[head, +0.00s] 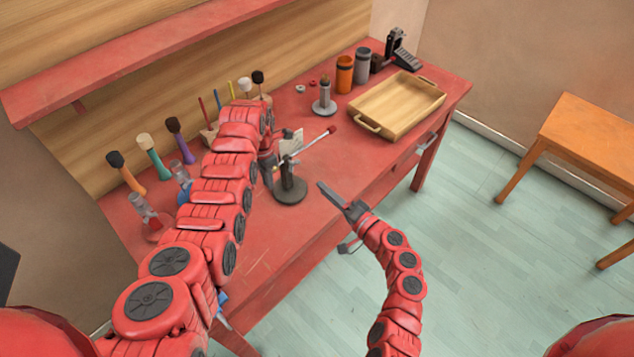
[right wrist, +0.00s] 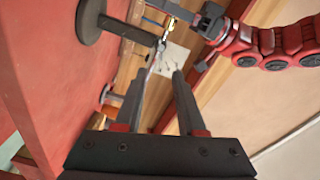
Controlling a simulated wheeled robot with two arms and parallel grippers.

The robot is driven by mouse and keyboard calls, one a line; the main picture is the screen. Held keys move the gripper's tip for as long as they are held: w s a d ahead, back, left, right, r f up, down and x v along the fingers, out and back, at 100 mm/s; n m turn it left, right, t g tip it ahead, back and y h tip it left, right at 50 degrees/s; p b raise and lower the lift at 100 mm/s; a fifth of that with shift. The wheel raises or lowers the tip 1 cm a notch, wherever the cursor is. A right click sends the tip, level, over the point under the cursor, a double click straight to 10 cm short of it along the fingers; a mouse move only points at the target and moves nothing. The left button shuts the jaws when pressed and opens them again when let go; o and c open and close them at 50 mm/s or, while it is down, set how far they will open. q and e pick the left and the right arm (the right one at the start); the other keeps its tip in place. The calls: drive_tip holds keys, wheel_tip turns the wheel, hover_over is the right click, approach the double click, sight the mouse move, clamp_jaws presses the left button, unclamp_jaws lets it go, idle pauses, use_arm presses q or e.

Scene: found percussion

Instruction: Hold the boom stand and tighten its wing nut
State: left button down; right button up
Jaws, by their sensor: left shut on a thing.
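The boom stand (head: 290,190) stands upright on the red table, with a dark round base and a thin boom rod (head: 312,145) that rises to a red tip at the right. In the right wrist view its base (right wrist: 88,20) and post appear sideways. A small brass-coloured part (right wrist: 160,46), seemingly the wing nut, is at the clamp. My left gripper (head: 276,167) is shut on the stand's upper part from the left; my own arm partly hides it.
A pale card (head: 291,142) is behind the clamp. A wooden tray (head: 378,126), an orange cylinder (head: 344,76), a small metal stand (head: 324,106) and a pedal (head: 403,52) occupy the far right. Several mallets (head: 130,178) stand at the left. The table front right of the stand is clear.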

drive_tip(key=shift+s+d, duration=0.2)
drive_tip(key=shift+s, duration=0.05)
